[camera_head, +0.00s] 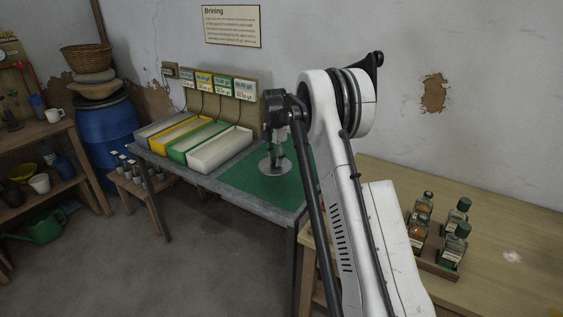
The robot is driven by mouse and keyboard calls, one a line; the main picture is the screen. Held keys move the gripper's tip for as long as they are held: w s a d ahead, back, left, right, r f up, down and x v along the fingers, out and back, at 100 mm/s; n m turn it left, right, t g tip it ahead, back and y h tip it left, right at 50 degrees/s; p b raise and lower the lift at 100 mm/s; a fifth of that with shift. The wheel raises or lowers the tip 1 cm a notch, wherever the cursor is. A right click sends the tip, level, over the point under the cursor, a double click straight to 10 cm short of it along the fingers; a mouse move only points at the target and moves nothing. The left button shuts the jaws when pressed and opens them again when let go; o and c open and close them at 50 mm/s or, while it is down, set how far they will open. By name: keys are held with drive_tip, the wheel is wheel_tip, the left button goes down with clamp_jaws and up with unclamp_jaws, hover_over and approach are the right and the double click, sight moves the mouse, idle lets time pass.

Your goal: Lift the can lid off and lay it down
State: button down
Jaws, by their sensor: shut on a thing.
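The can lid (266,170) is a round, pale grey metal disc at the middle of the view. My gripper (277,158) points down over it and is shut on its top, near the centre. The disc looks about level, over the green mat (240,180) on the grey bench. I cannot tell whether the lid touches the mat or hangs just above it. The fingertips are small and partly blend with the lid. No open can is clearly seen; my arm hides part of the bench to the right.
Several long trays (218,149) in white, yellow and green stand left of the mat, below a board of displays (221,84). A wooden table (500,225) at right carries a crate of bottles (438,266). A blue barrel (104,135) stands at back left. Mat around the lid is clear.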

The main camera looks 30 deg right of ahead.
drive_tip(key=d+f+n, duration=0.1)
drive_tip(key=d+n, duration=0.1)
drive_tip(key=shift+d+f, duration=0.3)
drive_tip(key=shift+f, duration=0.1)
drive_tip(key=shift+f+b, duration=0.95)
drive_tip(key=shift+f, duration=2.5)
drive_tip(key=shift+w+b, duration=0.1)
drive_tip(key=shift+b, duration=0.2)
drive_tip(key=shift+f+b, duration=0.75)
drive_tip(key=shift+f, duration=0.25)
drive_tip(key=c, duration=1.5)
unclamp_jaws()
